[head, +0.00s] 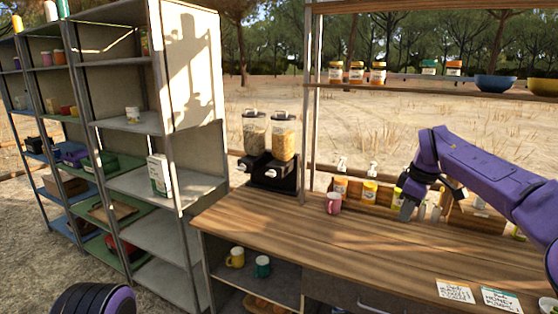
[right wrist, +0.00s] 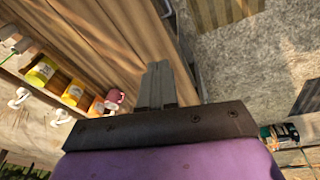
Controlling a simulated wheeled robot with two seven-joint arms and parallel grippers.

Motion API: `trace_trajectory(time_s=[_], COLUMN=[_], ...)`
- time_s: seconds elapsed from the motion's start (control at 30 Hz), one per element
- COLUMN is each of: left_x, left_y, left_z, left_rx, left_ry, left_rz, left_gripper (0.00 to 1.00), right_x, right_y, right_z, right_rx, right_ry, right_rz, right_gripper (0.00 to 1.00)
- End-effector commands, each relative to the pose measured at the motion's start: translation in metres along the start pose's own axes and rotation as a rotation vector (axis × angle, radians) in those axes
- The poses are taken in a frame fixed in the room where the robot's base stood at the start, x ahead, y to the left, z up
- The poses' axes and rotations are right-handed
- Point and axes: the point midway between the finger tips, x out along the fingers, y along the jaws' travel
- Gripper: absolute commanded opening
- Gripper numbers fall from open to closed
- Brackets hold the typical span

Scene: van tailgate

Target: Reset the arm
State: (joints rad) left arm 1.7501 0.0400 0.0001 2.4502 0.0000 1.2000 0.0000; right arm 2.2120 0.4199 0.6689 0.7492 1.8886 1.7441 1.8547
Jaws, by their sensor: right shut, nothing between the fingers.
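My purple right arm comes in from the right in the head view. Its right gripper (head: 408,208) hangs over the back part of the wooden counter (head: 300,232), near the row of bottles. In the right wrist view the two grey fingers of the right gripper (right wrist: 157,85) are together, with nothing between them. The wooden counter also shows below them (right wrist: 110,45). The left gripper is not in view; a dark, purple-edged part of my body shows at the bottom left of the head view.
A cereal dispenser (head: 270,152) stands at the counter's far left end. Two written cards (head: 455,291) lie at the front right. The counter's middle is clear. Grey shelves (head: 190,100) stand at left.

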Motion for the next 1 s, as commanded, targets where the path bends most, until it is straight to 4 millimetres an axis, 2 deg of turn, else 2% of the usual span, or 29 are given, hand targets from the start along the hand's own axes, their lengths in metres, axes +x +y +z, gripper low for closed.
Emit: trace_trajectory(time_s=[0.17,0.27,0.37,0.47,0.57,0.6,0.67,0.73,0.77,0.8,0.9,0.97,1.0], left_x=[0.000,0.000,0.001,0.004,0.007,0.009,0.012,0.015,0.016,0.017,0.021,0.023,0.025], left_y=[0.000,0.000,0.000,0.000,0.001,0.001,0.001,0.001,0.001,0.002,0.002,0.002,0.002], left_z=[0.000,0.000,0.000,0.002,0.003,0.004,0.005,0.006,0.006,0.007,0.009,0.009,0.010], left_rx=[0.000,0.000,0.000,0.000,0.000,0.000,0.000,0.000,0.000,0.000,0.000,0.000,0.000], left_ry=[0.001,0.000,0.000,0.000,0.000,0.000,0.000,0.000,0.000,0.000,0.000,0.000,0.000], left_rz=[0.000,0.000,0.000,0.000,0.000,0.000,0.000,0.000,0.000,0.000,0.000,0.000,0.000], left_gripper=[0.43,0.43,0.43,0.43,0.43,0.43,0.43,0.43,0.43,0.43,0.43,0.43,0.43], right_x=[0.015,0.033,0.059,0.099,0.151,0.176,0.213,0.253,0.268,0.288,0.329,0.348,0.359], right_y=[0.008,0.011,0.011,0.005,-0.012,-0.024,-0.046,-0.079,-0.093,-0.115,-0.170,-0.205,-0.229], right_z=[0.010,0.022,0.035,0.050,0.065,0.072,0.082,0.097,0.104,0.115,0.147,0.170,0.188], right_rx=[-0.278,-0.529,-0.855,-1.288,-1.818,-2.052,-2.401,-2.771,2.668,2.502,2.147,1.965,1.857], right_ry=[-0.107,-0.238,-0.430,-0.684,-0.977,-1.092,-1.244,-1.373,1.292,1.169,0.896,0.751,0.658], right_rz=[0.076,0.120,0.138,0.096,-0.038,-0.122,-0.269,-0.450,0.482,0.506,0.519,0.506,0.491], right_gripper=[0.00,0.00,0.00,0.00,0.00,0.00,0.00,0.00,0.00,0.00,0.00,0.00,0.00])
